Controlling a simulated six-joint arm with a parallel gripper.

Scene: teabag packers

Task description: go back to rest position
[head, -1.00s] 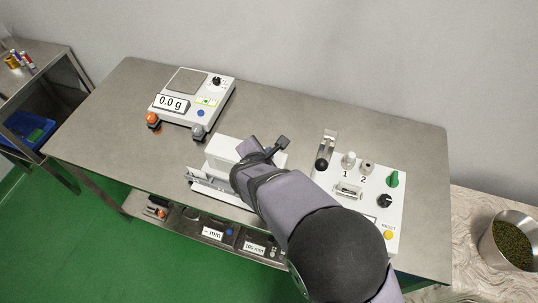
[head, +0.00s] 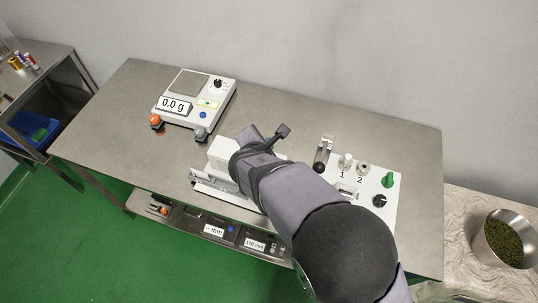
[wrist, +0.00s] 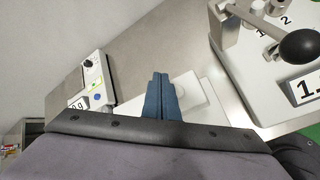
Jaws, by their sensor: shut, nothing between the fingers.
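My gripper (wrist: 160,98) shows in the wrist view as two blue fingers pressed together, with nothing between them. It is above a white device (wrist: 190,95) on the steel table. In the head view my arm hides the fingers and part of that white device (head: 222,150). The white control panel (head: 375,187), with a lever, knobs and a green switch, stands right of my gripper and is partly covered by my arm. Its black lever ball (wrist: 298,46) is large at the right of the wrist view.
A scale (head: 193,100) reading 0.0 g stands at the table's back left. A shelf (head: 235,240) with labelled parts is below. A metal bowl of green leaves (head: 503,238) stands at right.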

